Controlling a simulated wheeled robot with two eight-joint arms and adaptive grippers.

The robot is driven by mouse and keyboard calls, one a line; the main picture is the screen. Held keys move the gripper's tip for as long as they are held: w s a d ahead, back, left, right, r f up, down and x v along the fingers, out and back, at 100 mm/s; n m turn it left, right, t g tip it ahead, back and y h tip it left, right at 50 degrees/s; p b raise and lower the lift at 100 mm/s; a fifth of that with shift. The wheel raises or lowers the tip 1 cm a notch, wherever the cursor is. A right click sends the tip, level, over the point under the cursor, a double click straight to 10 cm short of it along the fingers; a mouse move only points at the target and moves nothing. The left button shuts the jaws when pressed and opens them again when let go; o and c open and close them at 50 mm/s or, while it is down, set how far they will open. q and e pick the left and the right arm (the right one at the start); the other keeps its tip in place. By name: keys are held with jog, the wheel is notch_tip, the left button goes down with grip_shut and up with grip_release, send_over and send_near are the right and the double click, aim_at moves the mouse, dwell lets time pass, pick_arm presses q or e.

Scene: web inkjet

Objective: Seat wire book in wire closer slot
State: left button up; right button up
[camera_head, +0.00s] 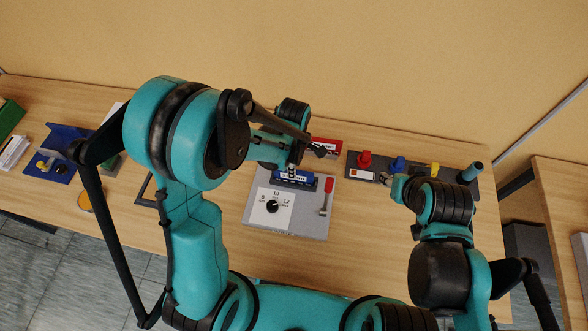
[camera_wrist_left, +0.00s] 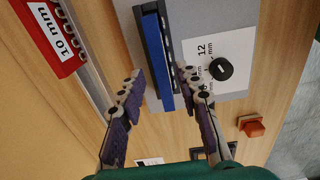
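The wire closer (camera_head: 310,218) is a grey plate with a dial marked 8, 10 and 12 mm and a red-handled lever (camera_head: 327,190). A blue piece with a white label, apparently the wire book (camera_head: 295,181), is at its back edge. In the left wrist view the blue book (camera_wrist_left: 165,62) shows edge-on along a dark slotted bar (camera_wrist_left: 153,48) of the closer (camera_wrist_left: 210,75). I cannot tell how deep it sits. My left gripper (camera_head: 292,170) is above it; its fingers (camera_wrist_left: 160,73) are apart on either side. My right gripper (camera_head: 385,178) is by the knob tray, fingers unclear.
A red box (camera_head: 327,147) marked 10 mm in the wrist view (camera_wrist_left: 52,38) stands behind the closer. A dark tray (camera_head: 418,177) with red, blue and yellow knobs is to the right. A blue stand (camera_head: 66,142) is at left. Table in front right is clear.

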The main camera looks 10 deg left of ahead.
pick_arm(q)
jog(key=s+a+r+m+t+p, duration=0.1)
jog(key=s+a+r+m, duration=0.15)
jog(key=r, duration=0.55)
jog(key=s+a+r+m+t, duration=0.1)
jog(key=a+r+m+t, duration=0.1)
jog(key=r+m, duration=0.35)
jog(key=s+a+r+m+t, duration=0.4)
jog(key=s+a+r+m, duration=0.1)
jog(key=m, duration=0.4)
jog(key=shift+s+r+m, duration=0.3)
jog(key=shift+s+r, duration=0.35)
jog(key=shift+a, duration=0.1)
